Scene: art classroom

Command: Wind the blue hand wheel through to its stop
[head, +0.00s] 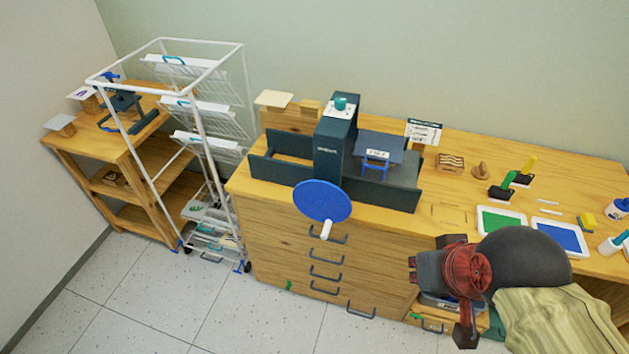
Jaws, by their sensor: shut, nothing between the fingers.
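The blue hand wheel (322,201) is a round disc on the front of a dark press (335,150) that stands on the wooden counter. A white handle (326,230) sticks out from the wheel's lower edge. My gripper (414,272) is to the right of the wheel and lower in the picture, in front of the drawers. It is shut and empty, clearly apart from the wheel and handle. The wheel's axle is hidden behind the disc.
The press's dark bed (390,190) extends along the counter (440,215). Green (500,221) and blue (557,237) trays lie at right, with stamps and bottles. A white wire rack (205,130) stands left of the counter. The floor before the drawers is open.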

